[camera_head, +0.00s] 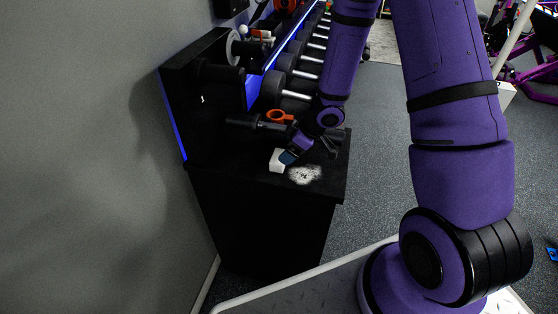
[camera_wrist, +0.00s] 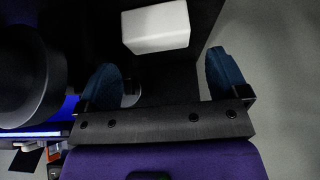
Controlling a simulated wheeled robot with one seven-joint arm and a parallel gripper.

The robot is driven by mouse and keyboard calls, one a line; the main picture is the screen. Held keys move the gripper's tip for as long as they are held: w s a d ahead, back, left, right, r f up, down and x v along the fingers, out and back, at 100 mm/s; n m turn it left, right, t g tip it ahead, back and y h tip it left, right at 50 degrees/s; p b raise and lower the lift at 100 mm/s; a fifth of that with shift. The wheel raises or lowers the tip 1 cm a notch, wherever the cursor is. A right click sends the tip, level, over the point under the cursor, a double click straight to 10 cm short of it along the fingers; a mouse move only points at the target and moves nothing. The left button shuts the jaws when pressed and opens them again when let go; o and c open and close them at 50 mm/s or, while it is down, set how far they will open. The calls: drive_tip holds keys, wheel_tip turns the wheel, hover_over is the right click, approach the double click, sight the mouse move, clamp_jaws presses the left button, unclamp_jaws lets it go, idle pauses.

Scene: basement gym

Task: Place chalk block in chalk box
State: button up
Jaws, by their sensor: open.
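The chalk block (camera_head: 277,160) is a white block on the black top at the near end of the rack. In the wrist view the white block (camera_wrist: 156,27) lies just beyond the fingertips, roughly between their lines, with no finger seen touching it. My gripper (camera_head: 289,156) is beside the block in the head view and hides part of it. In the wrist view my gripper (camera_wrist: 160,62) is open, its two blue fingers wide apart with nothing between them. A rough white chalk patch (camera_head: 305,174) lies right of the block. I cannot make out a distinct chalk box.
A black stand (camera_head: 262,215) carries the dark top. Behind it are an orange ring-shaped thing (camera_head: 279,116) and a row of dumbbells (camera_head: 290,95). A grey wall (camera_head: 90,150) is at the left. Open grey floor (camera_head: 380,120) lies to the right.

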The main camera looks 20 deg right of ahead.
drive_tip(key=shift+x, duration=2.65)
drive_tip(key=shift+w, duration=0.15)
drive_tip(key=shift+r, duration=0.1)
drive_tip(key=c, duration=0.8)
drive_tip(key=shift+o, duration=0.2)
